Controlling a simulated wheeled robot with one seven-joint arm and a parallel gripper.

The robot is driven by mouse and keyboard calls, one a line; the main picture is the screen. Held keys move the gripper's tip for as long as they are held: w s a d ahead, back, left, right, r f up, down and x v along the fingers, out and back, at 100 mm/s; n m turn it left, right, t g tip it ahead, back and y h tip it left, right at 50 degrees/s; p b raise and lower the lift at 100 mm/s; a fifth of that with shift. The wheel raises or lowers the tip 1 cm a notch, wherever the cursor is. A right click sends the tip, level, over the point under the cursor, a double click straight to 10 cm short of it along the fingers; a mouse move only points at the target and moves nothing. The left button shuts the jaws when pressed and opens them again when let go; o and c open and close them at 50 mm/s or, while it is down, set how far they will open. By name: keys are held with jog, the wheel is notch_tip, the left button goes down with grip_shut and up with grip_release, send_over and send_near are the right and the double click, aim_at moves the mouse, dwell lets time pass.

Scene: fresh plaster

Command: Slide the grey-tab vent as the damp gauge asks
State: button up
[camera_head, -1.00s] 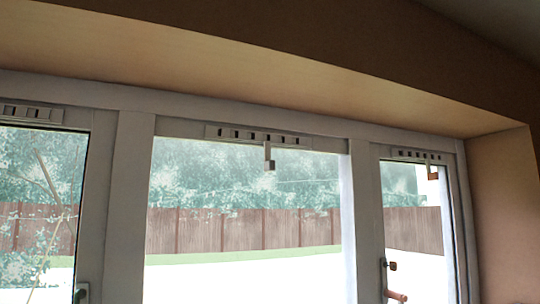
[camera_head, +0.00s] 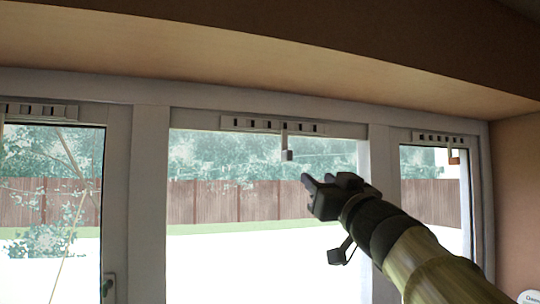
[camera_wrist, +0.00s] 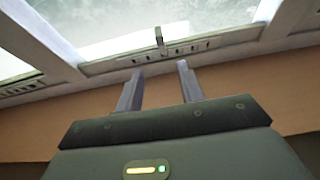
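The middle vent (camera_head: 262,125) is a slotted strip on the frame above the middle window. Its grey tab (camera_head: 288,155) hangs down right of the strip's centre; several slots show dark. My gripper (camera_head: 312,184) is below and right of this tab, apart from it. In the wrist view, my gripper (camera_wrist: 158,82) has two separated fingers with nothing between them. The vent (camera_wrist: 185,48) and its tab (camera_wrist: 159,41) lie beyond the fingertips, roughly in line with the gap. No damp gauge reading can be made out.
The right vent (camera_head: 440,138) has an orange-brown tab (camera_head: 454,157). A left vent (camera_head: 40,111) is cut by the picture edge. A white rounded thing (camera_head: 531,297) with unreadable lettering shows at the lower right. The deep reveal (camera_head: 250,60) overhangs the windows.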

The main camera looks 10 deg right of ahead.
aim_at(290, 156)
jog(key=p+x, duration=0.7)
jog(key=x, duration=0.9)
jog(key=shift+w+r, duration=0.1)
jog(key=shift+w, duration=0.2)
jog(key=shift+w+a, duration=0.15)
jog(key=shift+w, duration=0.25)
grip_shut()
